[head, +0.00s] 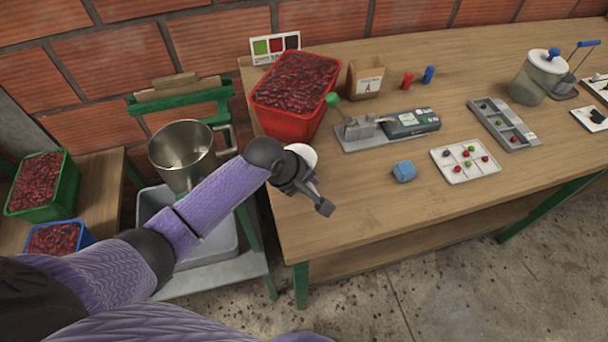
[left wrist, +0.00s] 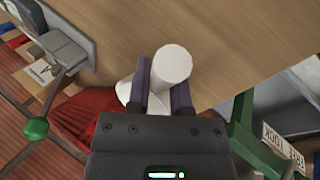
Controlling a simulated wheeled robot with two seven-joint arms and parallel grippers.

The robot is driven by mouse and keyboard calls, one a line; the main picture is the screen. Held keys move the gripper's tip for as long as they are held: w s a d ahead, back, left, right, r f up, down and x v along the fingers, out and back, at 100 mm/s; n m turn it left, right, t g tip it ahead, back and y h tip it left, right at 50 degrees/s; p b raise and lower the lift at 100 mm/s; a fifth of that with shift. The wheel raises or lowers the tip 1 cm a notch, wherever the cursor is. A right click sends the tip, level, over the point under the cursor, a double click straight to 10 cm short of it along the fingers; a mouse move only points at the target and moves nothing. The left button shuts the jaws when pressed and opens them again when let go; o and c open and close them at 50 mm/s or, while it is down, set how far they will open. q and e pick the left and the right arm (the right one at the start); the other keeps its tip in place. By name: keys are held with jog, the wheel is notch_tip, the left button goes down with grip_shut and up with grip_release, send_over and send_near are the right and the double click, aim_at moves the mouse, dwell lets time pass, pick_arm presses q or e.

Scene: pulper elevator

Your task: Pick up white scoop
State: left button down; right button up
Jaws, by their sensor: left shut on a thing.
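The white scoop (head: 303,154) shows in the head view beside my left gripper (head: 306,182), mostly hidden behind it, near the left front part of the wooden table (head: 370,205). In the left wrist view the white scoop (left wrist: 172,64) has a round cylindrical part between the two dark fingers of my left gripper (left wrist: 160,92), with more white showing to the left of them. The left gripper is shut on it. I cannot tell whether the scoop touches the table. My right gripper is not in view.
A red crate of cherries (head: 285,128) stands just behind the left gripper.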

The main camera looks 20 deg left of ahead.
pick_arm(q)
notch_tip(320, 180, up, 18)
jog(key=p, duration=0.7)
jog(key=shift+w+p, duration=0.1)
jog(key=shift+p, duration=0.2)
dwell(0.6)
